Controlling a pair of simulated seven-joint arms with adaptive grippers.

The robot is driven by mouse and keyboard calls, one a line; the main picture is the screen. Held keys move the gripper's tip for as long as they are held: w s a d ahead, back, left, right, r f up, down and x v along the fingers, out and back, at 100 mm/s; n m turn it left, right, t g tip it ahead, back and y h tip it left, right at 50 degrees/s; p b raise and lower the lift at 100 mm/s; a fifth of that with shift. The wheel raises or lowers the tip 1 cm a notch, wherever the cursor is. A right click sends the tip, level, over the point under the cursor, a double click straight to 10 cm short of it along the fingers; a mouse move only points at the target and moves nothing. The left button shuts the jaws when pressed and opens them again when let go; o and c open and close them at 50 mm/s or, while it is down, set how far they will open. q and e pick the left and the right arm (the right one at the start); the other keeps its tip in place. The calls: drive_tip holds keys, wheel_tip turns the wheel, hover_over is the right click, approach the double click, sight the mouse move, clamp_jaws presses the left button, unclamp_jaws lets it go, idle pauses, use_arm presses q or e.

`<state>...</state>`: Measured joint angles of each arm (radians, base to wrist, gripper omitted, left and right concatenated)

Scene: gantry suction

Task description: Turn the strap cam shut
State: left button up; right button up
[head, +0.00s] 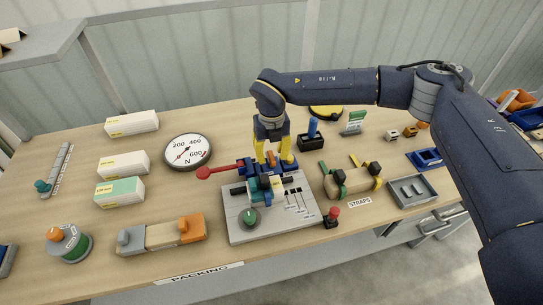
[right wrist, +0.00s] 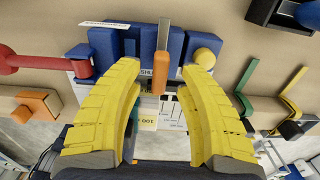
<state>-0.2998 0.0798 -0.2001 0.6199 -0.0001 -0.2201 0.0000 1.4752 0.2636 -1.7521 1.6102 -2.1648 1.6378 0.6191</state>
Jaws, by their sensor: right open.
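My right gripper (head: 273,152) is over the grey fixture plate (head: 238,222) near the middle of the bench, its yellow fingers pointing down. In the right wrist view its fingers (right wrist: 164,100) are open and apart. An upright lever with a grey upper part and an orange end (right wrist: 161,72), which looks like the strap cam, shows between and beyond the fingertips, in front of a blue block (right wrist: 127,42). A label partly reading "SHU" is beside it, partly covered by the lever. No contact between fingers and lever is visible. My left gripper is not in view.
A red-knobbed handle (head: 204,173) sticks out left of the fixture. A red button (head: 333,213) stands at its right corner. A strap roll (head: 352,181) lies to the right, a dial gauge (head: 187,151) to the left. The bench between the white boxes and gauge is clear.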

drive_tip(key=shift+f, duration=0.65)
clamp_jaws()
